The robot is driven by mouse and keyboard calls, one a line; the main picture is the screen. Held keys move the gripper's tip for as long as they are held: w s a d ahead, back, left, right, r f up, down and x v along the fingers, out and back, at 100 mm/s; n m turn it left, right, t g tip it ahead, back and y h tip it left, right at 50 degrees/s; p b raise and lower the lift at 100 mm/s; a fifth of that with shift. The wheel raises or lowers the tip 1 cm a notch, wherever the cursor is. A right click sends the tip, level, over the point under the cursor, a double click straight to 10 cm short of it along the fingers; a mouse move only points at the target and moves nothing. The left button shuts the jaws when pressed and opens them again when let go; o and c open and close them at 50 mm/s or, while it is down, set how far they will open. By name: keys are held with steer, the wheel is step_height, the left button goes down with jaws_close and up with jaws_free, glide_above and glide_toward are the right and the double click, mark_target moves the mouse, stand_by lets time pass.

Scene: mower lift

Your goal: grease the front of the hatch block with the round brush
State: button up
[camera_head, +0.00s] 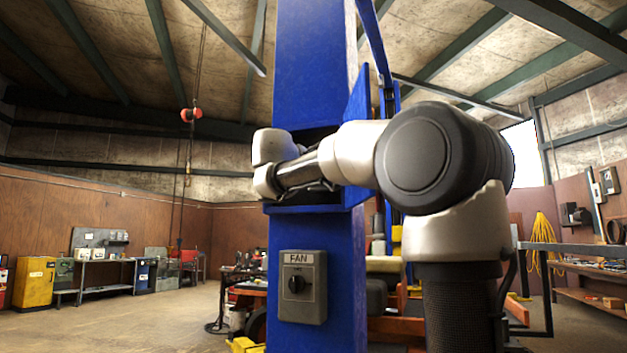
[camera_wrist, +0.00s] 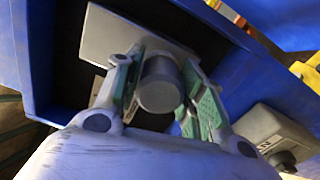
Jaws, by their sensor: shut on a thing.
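In the wrist view my gripper (camera_wrist: 161,68) has its green-padded fingers shut on a dark grey cylinder, which looks like the handle of the round brush (camera_wrist: 160,92). Its round end faces the camera; any bristles are hidden. A light grey flat-faced piece, probably the hatch block (camera_wrist: 112,32), lies just beyond the fingertips inside the blue hatch. I cannot tell whether the brush touches it. In the head view my arm reaches across the open hatch (camera_head: 315,136) in the blue column, and my wrist hides the block and brush.
The hatch door (camera_head: 358,105) stands open on the right side of the blue column (camera_head: 312,60). A grey FAN switch box (camera_head: 302,287) sits on the column below the hatch and also shows in the wrist view (camera_wrist: 268,128). The hatch walls are close around my gripper.

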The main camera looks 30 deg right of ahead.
steer(key=shift+d+r, duration=0.15)
steer(key=shift+r, duration=4.8)
steer(key=shift+f, duration=7.1)
steer(key=shift+w+r, duration=0.2)
steer(key=shift+r, duration=6.85)
steer(key=shift+a+f, duration=0.2)
steer(key=shift+f, duration=5.2)
